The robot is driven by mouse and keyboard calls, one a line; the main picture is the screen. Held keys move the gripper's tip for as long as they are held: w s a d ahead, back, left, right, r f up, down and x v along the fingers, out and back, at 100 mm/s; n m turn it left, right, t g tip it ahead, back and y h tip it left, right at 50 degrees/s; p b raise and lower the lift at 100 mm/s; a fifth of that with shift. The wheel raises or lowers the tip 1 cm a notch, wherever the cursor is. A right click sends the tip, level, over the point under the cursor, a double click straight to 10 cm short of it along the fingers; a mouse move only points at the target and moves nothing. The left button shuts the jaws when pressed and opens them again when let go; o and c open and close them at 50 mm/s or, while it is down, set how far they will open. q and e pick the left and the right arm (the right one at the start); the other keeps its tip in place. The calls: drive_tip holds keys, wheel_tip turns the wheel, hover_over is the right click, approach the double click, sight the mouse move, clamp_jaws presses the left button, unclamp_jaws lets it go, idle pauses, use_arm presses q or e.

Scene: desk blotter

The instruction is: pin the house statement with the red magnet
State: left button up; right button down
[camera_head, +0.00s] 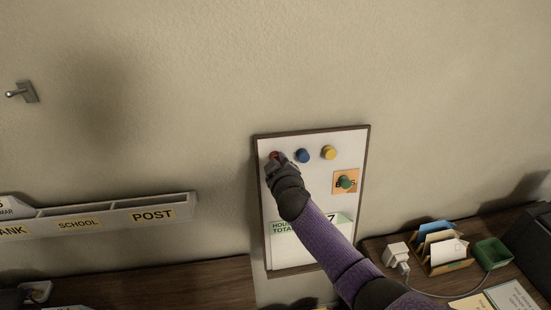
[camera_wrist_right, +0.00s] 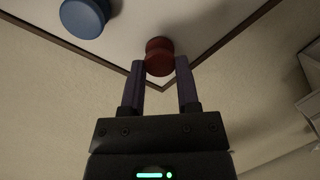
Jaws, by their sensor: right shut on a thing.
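The red magnet (camera_wrist_right: 159,57) is at the upper left corner of the white board (camera_head: 348,203). My right gripper (camera_wrist_right: 159,80) is shut on it, one finger on each side. In the head view a little of the red magnet (camera_head: 274,155) shows beside my right gripper (camera_head: 278,159). The house statement (camera_head: 281,228) is a sheet with a green band low on the board, reading "HOU… TOTA…". My right forearm covers its middle, so only its left part and a right piece with a "7" show. My left gripper is not in view.
A blue magnet (camera_head: 302,156) and a yellow magnet (camera_head: 329,152) sit along the board's top. A green magnet (camera_head: 345,182) is on an orange note (camera_head: 346,190). A wall rack (camera_head: 105,219) is at left. A letter holder (camera_head: 449,266) and green box (camera_head: 491,253) stand at right.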

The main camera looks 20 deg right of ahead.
drive_tip(key=p+v, duration=0.3)
drive_tip(key=v, duration=0.2)
drive_tip(key=shift+p, duration=0.3)
idle(0.4)
drive_tip(key=s+f+n+b, duration=0.3)
drive_tip(key=f+b, duration=0.6)
drive_tip(key=f, duration=0.3)
drive_tip(key=s+f+n+b, duration=0.2)
drive_tip(key=s+f+b, duration=0.2)
drive_tip(key=f+b, duration=0.6)
wheel_tip(320, 180, down, 2)
drive_tip(key=shift+s+f+n+h, duration=0.2)
drive_tip(key=shift+s+n+h, duration=0.1)
drive_tip(key=shift+s+n, duration=0.1)
